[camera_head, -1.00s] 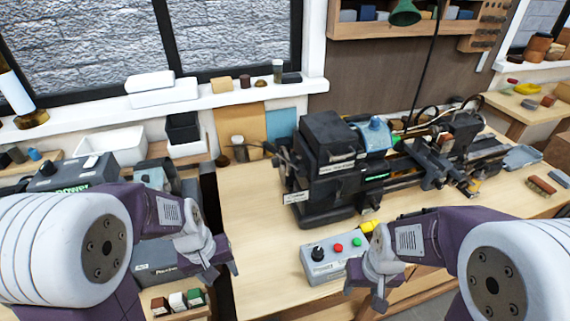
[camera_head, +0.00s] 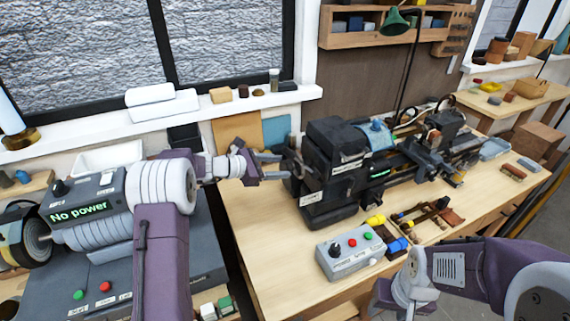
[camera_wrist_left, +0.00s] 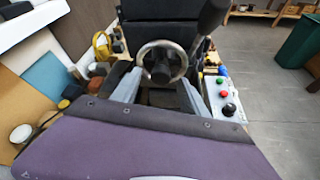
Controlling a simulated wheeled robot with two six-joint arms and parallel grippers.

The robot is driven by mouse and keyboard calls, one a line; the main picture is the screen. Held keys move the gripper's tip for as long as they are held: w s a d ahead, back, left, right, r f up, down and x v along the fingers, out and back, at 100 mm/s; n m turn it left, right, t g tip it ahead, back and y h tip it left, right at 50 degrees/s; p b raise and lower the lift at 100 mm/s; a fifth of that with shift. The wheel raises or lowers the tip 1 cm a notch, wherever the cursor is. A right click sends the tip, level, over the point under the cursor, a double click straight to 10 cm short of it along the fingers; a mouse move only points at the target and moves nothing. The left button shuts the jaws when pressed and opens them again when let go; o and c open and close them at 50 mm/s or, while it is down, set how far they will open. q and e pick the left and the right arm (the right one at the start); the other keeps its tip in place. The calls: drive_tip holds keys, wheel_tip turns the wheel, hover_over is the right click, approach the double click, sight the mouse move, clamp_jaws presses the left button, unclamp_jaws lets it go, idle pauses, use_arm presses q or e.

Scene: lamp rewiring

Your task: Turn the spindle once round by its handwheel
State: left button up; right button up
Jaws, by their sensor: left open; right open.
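The handwheel (camera_head: 295,167) sits on the left end of the dark lathe headstock (camera_head: 335,172). It shows in the left wrist view as a metal ring with a dark hub (camera_wrist_left: 162,63). My left gripper (camera_head: 284,167) is open and level with the wheel, with its fingers pointing at it. In the left wrist view the two grey fingers (camera_wrist_left: 160,88) stand on either side of the wheel's lower part. I cannot tell whether they touch the rim. The spindle itself is hidden inside the headstock. My right gripper (camera_head: 396,302) is open and empty at the lower edge, away from the lathe.
A grey control box (camera_head: 350,252) with a knob and red and green buttons stands in front of the headstock. A wooden tray (camera_head: 432,222) with small tools lies beside it. A panel reading "No power" (camera_head: 80,213) is at the left. The wooden bench (camera_head: 262,240) is bare left of the box.

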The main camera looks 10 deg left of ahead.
sight(287, 168)
use_arm(q)
drive_tip(key=x, duration=0.2)
drive_tip(key=shift+w+d, duration=0.1)
drive_tip(key=shift+d, duration=0.2)
drive_tip(key=shift+w+d+f, duration=0.15)
drive_tip(key=shift+d+f, duration=0.05)
drive_tip(key=shift+d, duration=0.05)
drive_tip(key=shift+a, duration=0.15)
drive_tip(key=shift+c, duration=1.2)
clamp_jaws()
drive_tip(key=shift+f+b, duration=0.1)
drive_tip(key=shift+b, duration=0.25)
drive_tip(key=m+t+b, duration=0.1)
drive_tip(key=m+b, duration=0.1)
drive_tip(key=b, duration=0.6)
drive_tip(key=m+t+y+b, duration=0.1)
drive_tip(key=m+b, duration=0.1)
drive_tip(key=b, duration=0.5)
drive_tip(key=shift+s+f+t+b, duration=0.25)
drive_tip(key=shift+t+b, duration=0.05)
drive_tip(key=shift+b, duration=0.1)
drive_tip(key=shift+r+m+t+b, duration=0.3)
drive_tip(key=shift+m+b, duration=0.2)
drive_tip(key=shift+b, duration=1)
